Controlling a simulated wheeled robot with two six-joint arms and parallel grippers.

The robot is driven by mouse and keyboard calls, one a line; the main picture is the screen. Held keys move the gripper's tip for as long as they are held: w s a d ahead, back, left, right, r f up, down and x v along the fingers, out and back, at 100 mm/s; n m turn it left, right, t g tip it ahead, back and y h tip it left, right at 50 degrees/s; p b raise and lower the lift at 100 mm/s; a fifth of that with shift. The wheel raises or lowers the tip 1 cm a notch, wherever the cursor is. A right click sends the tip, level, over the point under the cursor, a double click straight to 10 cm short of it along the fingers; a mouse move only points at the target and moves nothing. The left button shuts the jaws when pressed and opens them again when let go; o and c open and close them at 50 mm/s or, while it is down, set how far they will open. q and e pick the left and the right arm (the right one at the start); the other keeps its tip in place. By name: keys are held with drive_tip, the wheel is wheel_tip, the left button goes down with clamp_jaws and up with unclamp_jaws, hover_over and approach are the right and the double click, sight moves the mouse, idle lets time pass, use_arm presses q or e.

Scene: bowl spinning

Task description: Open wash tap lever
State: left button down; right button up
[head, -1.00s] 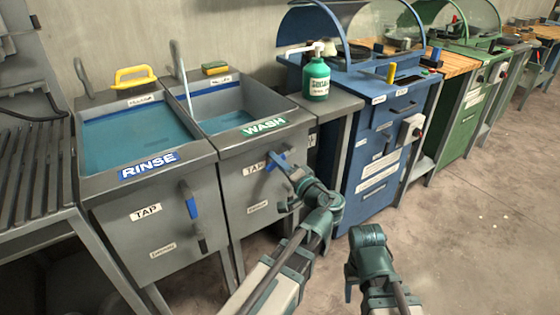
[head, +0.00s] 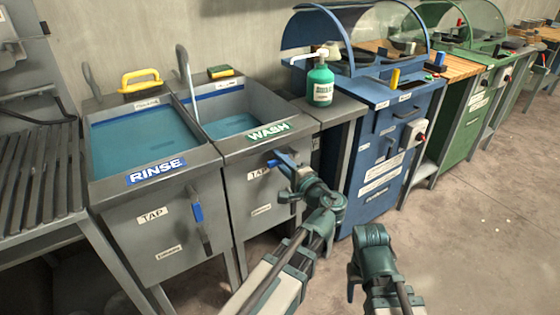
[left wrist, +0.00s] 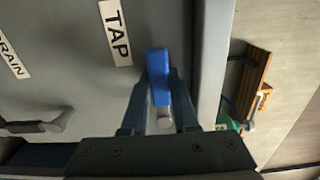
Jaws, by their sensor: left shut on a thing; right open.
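The wash basin (head: 213,141) stands right of the rinse basin, with a green WASH label on its front edge. On its front panel is the wash tap lever, whose blue handle (head: 283,160) sits beside a TAP label. My left gripper (head: 290,166) is shut on this lever. In the left wrist view the blue handle (left wrist: 158,75) lies between the two fingers, with the TAP label left of it. My right gripper (head: 358,287) is open and empty, low in front of the cabinets. The lever's pivot is partly hidden by my gripper.
The rinse basin (head: 170,225) has its own blue tap lever (head: 195,206), hanging down. A green soap bottle (head: 320,82) stands on the counter right of the wash basin. A blue cabinet (head: 372,165) stands further right. The floor (head: 460,225) at the right is clear.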

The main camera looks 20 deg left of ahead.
use_arm(q)
drive_tip(key=c, duration=0.7)
unclamp_jaws()
